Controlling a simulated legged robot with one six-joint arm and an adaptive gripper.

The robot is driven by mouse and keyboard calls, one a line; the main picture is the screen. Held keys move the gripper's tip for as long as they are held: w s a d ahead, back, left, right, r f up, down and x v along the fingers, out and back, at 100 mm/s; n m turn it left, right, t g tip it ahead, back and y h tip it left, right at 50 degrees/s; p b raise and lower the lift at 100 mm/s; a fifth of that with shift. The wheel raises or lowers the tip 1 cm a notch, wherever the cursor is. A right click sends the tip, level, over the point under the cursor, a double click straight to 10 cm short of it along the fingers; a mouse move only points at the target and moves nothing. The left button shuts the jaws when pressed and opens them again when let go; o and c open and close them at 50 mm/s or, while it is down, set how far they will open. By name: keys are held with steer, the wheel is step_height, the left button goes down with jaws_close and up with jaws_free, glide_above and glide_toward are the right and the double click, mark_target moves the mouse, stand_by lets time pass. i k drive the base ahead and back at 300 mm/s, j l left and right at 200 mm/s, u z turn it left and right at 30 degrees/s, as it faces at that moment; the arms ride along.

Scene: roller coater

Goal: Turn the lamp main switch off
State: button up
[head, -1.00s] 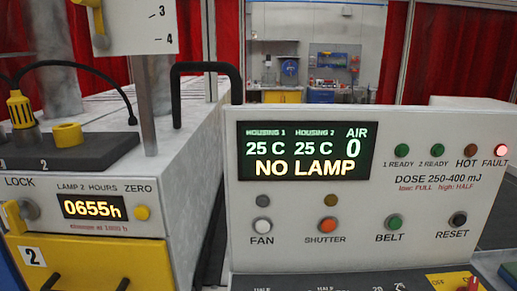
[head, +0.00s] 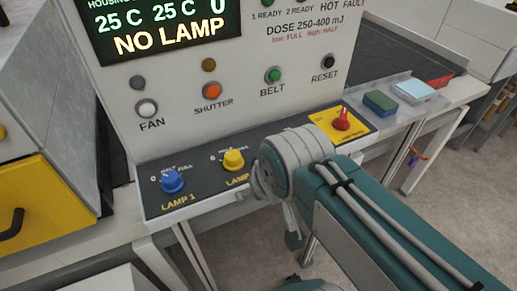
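The control console (head: 120,110) stands ahead, with a dark sloped strip along its front. On the strip are a blue knob (head: 172,181) labelled LAMP 1 and a yellow knob (head: 233,160) whose label is partly covered by my arm. A red rotary switch (head: 341,119) sits on a yellow plate (head: 322,125) at the strip's right end; its lettering is too small to read. The display (head: 165,25) reads NO LAMP. My arm covers the strip between the yellow knob and the red switch. My gripper is not clearly visible.
FAN (head: 146,108), SHUTTER (head: 213,91), BELT (head: 273,75) and RESET (head: 329,61) buttons line the panel. A green block (head: 380,103) and a light blue block (head: 416,91) lie right of the switch. A yellow drawer (head: 40,210) stands at left.

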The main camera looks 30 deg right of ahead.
mark_target(341, 124)
steer(key=z, duration=1.3)
